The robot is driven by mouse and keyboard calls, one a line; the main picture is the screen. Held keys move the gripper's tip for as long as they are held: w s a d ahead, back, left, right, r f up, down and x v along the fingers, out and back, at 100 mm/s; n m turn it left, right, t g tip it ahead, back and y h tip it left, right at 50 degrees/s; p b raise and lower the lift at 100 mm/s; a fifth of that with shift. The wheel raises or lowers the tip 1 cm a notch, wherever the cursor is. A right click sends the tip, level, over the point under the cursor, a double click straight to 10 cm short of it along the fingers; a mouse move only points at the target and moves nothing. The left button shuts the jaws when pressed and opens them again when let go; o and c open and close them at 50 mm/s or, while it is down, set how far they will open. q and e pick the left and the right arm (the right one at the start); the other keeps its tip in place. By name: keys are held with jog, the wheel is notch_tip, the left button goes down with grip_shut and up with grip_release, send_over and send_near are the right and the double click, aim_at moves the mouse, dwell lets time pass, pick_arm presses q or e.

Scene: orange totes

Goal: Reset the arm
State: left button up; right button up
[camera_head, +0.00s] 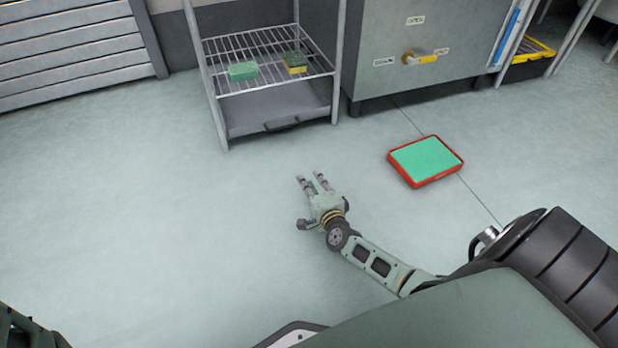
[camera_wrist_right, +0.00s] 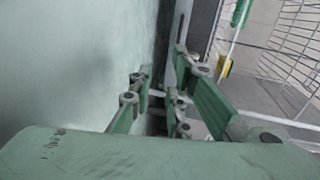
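My right gripper (camera_head: 310,180) reaches out over the floor in the middle of the head view, with its two fingers apart and nothing between them. In the right wrist view the gripper's fingers (camera_wrist_right: 165,100) also show a gap between them and hold nothing. The right arm stretches from the lower right toward the wire rack and touches nothing that I can see. My left gripper does not show clearly; only a dark green part of my left side is at the lower left corner of the head view.
A wire rack (camera_head: 220,112) holds a green block (camera_head: 243,71) and a green and yellow item (camera_head: 295,63). A red tray with a green surface (camera_head: 390,167) lies on the floor to the right. A grey cabinet (camera_head: 385,40) stands behind. The floor at left is clear.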

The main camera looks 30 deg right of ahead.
jog(key=shift+s+a, duration=0.1)
jog(key=shift+s, duration=0.35)
